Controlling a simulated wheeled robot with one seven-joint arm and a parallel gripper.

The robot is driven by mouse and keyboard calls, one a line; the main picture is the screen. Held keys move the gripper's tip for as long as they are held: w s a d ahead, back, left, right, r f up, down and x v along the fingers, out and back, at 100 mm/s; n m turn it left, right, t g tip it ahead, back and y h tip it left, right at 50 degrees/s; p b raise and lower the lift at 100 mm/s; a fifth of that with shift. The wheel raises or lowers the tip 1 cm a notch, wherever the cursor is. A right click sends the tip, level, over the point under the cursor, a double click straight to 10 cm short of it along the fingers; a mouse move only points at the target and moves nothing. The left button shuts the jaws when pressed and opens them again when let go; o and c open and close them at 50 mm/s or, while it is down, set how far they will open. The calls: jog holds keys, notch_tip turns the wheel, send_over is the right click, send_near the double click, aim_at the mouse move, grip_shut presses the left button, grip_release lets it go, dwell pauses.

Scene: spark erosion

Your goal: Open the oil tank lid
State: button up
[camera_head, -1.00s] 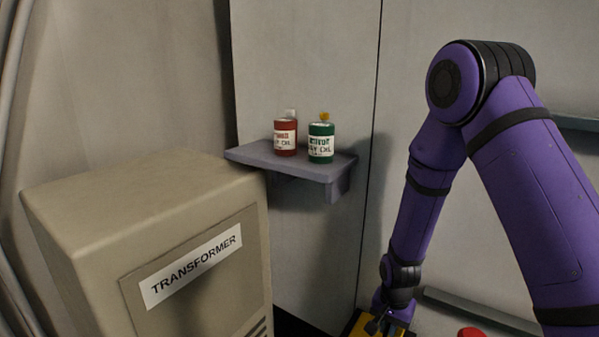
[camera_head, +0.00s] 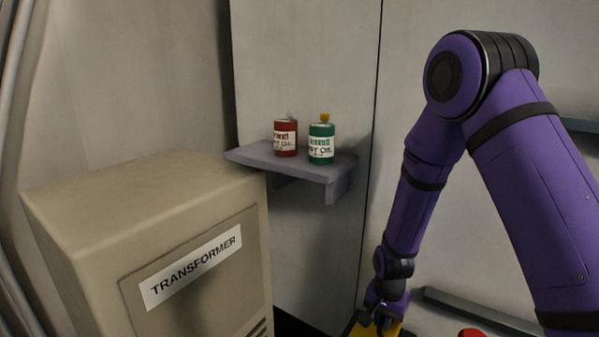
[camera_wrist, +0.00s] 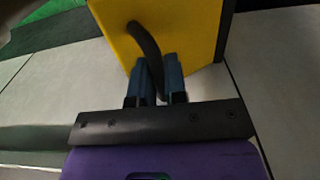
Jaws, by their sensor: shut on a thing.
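The yellow lid (camera_wrist: 184,28) fills the upper middle of the wrist view, with a dark curved handle (camera_wrist: 143,40) on its face. My gripper (camera_wrist: 159,62) is shut on this handle, its two blue-grey fingers on either side of it. In the head view only a small yellow part of the lid (camera_head: 393,329) shows at the bottom edge, beneath my gripper (camera_head: 380,322). The tank under the lid cannot be made out.
A beige transformer cabinet (camera_head: 120,200) stands at the left. A red object (camera_head: 471,333) shows at the bottom right. A grey rail (camera_head: 480,312) runs nearby.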

jog(key=shift+w+a+r, duration=0.55)
jog(key=shift+a+r, duration=0.15)
jog(key=shift+a, duration=0.1)
jog(key=shift+a, duration=0.1)
jog(key=shift+w+a+r, duration=0.5)
jog(key=shift+w+a, duration=0.2)
jog(key=shift+a, duration=0.2)
jog(key=shift+w+a, duration=0.1)
jog(key=shift+a, duration=0.1)
jog(key=shift+w+a+r, duration=0.2)
jog(key=shift+w+a, duration=0.4)
jog(key=shift+a, duration=0.3)
jog(key=shift+a, duration=0.1)
